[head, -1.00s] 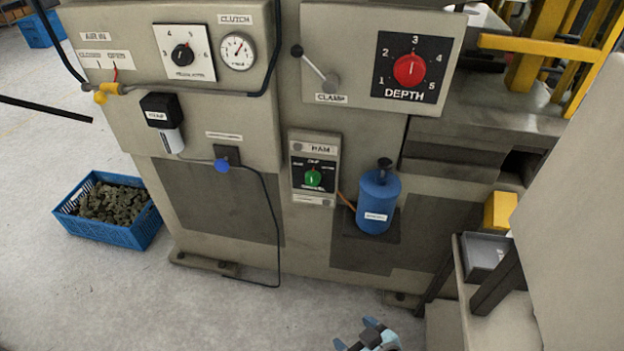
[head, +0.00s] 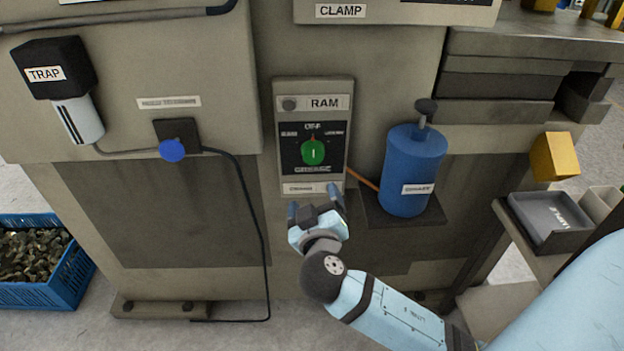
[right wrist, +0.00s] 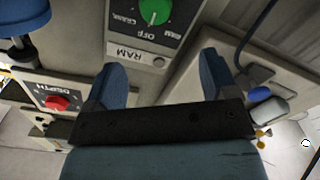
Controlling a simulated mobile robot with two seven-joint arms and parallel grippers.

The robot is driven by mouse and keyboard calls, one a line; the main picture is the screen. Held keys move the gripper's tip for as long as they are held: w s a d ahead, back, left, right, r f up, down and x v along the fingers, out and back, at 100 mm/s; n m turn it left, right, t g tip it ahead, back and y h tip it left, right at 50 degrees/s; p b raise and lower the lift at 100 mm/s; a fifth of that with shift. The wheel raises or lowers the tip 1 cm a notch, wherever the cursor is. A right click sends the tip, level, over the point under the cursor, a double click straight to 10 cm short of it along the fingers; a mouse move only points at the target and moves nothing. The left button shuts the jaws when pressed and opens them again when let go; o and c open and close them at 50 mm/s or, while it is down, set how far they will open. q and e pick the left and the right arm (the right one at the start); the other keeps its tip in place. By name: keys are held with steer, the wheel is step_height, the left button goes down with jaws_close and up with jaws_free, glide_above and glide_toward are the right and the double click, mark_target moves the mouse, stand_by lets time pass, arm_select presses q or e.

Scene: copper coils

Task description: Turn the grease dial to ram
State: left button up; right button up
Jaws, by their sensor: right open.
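The grease dial (head: 313,152) is a green round knob on a black plate in the grey box labelled RAM (head: 323,103). Its white mark stands upright, towards OFF at the top. In the right wrist view the dial (right wrist: 154,10) appears upside down, with CRANK and RAM lettered on either side of OFF; RAM falls on the head view's left. My right gripper (head: 314,204) is open and empty at the box's lower edge, below the dial, fingers pointing up. Its two blue fingers (right wrist: 161,80) are spread apart in the right wrist view. My left gripper is out of view.
A blue canister (head: 411,170) stands on a small shelf right of the box. A blue knob (head: 172,150) with a black cable and the TRAP unit (head: 56,68) are to the left. A grey tray (head: 550,222) is at the right.

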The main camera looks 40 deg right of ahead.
mark_target(312, 156)
steer(key=x, duration=0.9)
steer(key=b+x, duration=0.1)
steer(key=x, duration=0.4)
steer(key=shift+s+d+r, duration=0.15)
steer(key=shift+r, duration=0.15)
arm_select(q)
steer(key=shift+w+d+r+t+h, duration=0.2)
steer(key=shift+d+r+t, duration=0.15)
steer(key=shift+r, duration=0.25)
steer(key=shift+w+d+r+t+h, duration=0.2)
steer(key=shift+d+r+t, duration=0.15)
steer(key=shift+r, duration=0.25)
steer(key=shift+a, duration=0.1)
arm_select(e)
steer(key=c, duration=0.9)
